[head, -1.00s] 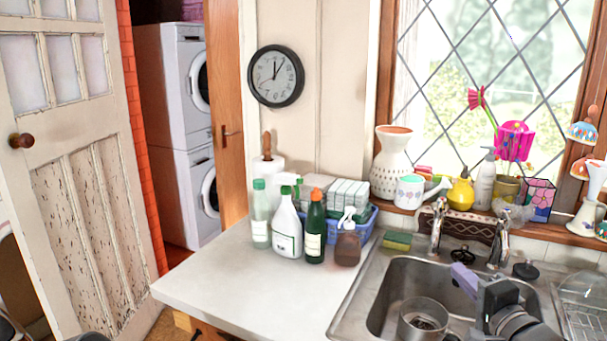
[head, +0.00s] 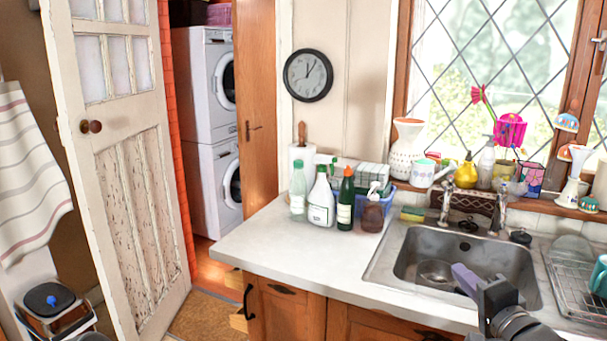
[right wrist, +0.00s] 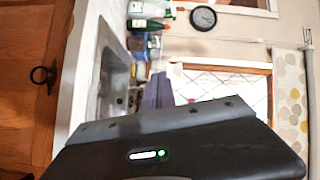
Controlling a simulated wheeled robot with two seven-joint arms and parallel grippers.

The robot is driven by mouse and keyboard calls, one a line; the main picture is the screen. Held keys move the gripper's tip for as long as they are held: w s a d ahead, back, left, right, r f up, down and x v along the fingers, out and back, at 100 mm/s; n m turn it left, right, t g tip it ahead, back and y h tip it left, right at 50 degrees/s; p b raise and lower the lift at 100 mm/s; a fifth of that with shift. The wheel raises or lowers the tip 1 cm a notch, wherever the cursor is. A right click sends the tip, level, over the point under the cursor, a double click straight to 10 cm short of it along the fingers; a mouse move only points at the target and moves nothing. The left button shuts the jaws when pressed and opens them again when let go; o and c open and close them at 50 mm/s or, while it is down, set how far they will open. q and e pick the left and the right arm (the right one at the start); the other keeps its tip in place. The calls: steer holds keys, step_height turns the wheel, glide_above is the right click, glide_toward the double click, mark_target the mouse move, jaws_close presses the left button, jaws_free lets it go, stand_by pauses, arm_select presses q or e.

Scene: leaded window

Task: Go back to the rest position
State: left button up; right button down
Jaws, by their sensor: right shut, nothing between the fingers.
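My right gripper (head: 465,280) shows in the head view at the lower right, in front of the sink (head: 400,265). Its purple fingers are shut and hold nothing. In the right wrist view the purple fingers (right wrist: 158,92) stand close together beyond the dark gripper body, with the sink to their left. My left gripper is not in view.
The counter (head: 290,250) holds several bottles at its back and has bare room in front. A dish rack (head: 580,290) stands right of the sink. A half-glazed door (head: 120,150) stands at the left. A black-topped bin-like object (head: 48,300) is at the lower left.

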steer(key=s+a+f+n+g, duration=0.1)
steer(key=a+f+n+g, duration=0.2)
steer(key=f, duration=0.7)
steer(key=s+a+f+n+g, duration=0.1)
steer(key=a+f+n+g, duration=0.15)
steer(key=f, duration=0.75)
steer(key=s+a+f+n+g, duration=0.2)
steer(key=a+f+n+g, duration=0.1)
steer(key=f, duration=0.7)
steer(key=s+a+f+n+g, duration=0.1)
steer(key=s+a+f+g, duration=0.1)
steer(key=s+a+f, duration=0.2)
steer(key=s+a+f+n+g+y, duration=0.1)
steer(key=s+a+f+g, duration=0.2)
steer(key=s+f, duration=0.7)
steer(key=s+a+f+n+g, duration=0.1)
steer(key=s+a+f+g, duration=0.2)
steer(key=s+a+f, duration=0.4)
steer(key=s, duration=0.3)
steer(key=shift+a+y, duration=0.15)
steer(key=shift+y, duration=0.25)
